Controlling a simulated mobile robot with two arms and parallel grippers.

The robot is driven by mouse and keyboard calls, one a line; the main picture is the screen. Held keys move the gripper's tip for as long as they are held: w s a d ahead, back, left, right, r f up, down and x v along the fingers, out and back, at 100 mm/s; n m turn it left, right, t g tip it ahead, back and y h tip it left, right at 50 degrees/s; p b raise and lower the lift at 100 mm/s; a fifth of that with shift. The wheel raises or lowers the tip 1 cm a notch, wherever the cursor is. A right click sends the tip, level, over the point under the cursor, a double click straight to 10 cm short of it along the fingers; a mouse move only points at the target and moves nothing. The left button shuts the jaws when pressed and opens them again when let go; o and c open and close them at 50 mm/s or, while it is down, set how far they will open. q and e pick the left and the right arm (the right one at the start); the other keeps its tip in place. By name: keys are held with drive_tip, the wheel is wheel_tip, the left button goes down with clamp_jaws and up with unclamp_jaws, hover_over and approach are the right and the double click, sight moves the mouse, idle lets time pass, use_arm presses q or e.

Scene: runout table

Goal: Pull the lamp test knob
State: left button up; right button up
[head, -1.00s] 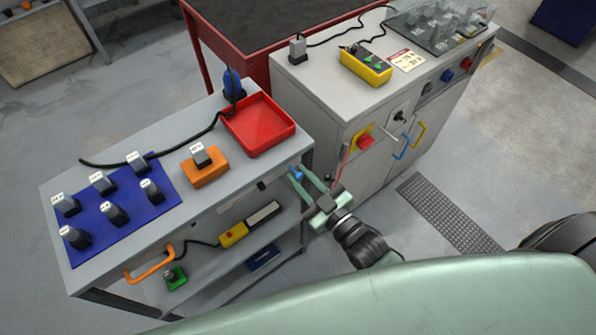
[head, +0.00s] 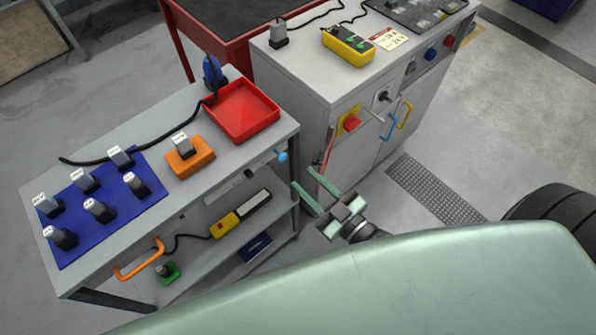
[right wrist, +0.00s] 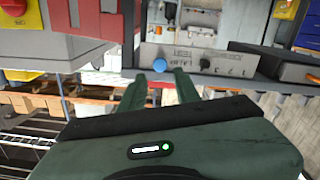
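The lamp test knob appears to be the blue round knob (head: 282,156) on the front edge of the grey bench, below the red tray. It also shows in the right wrist view (right wrist: 159,66), on a pale panel just beyond my fingertips. My right gripper (head: 303,177) is open and empty, its two green fingers pointing at the bench edge, with a gap between the tips and the knob. The fingers also show in the right wrist view (right wrist: 160,76), one on each side of the knob's line. My left gripper is not in view.
The red tray (head: 243,112), an orange block (head: 190,158) and a blue mat (head: 75,225) with several plugs are on the bench. An orange handle (head: 140,262) juts from its front. A grey cabinet (head: 300,70) with a red switch (head: 351,123) stands right of the bench.

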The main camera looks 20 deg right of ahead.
drive_tip(key=shift+s+d, duration=0.1)
drive_tip(key=shift+s, duration=0.2)
idle(0.4)
